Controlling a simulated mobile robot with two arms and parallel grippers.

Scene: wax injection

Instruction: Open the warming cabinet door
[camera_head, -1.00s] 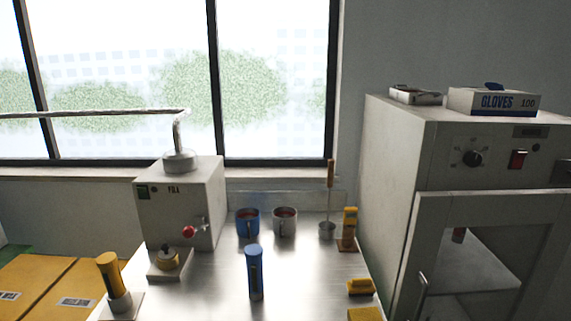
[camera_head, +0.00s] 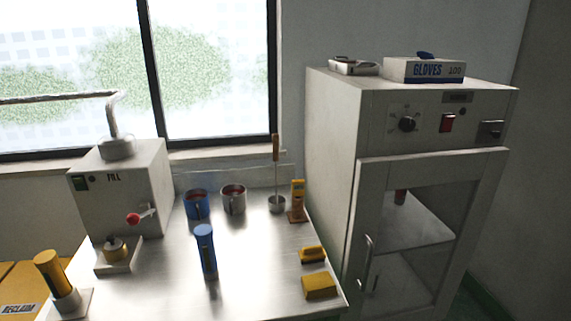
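The warming cabinet (camera_head: 333,150) stands at the right of the view, a tall grey box with a dial, a red switch and a small dark plate on its top panel. Its door (camera_head: 432,153) has a pale frame around a dark window and looks shut. A vertical metal handle (camera_head: 366,262) sits on the door's left side, low in the picture. Neither of my grippers is in view.
A steel table (camera_head: 255,250) stands left of the cabinet. It holds a grey injector machine (camera_head: 120,190), a blue mug (camera_head: 197,204), a grey mug (camera_head: 233,198), a blue cylinder (camera_head: 205,250) and yellow blocks (camera_head: 320,287). A glove box (camera_head: 424,70) lies on the cabinet. Wall space at right is clear.

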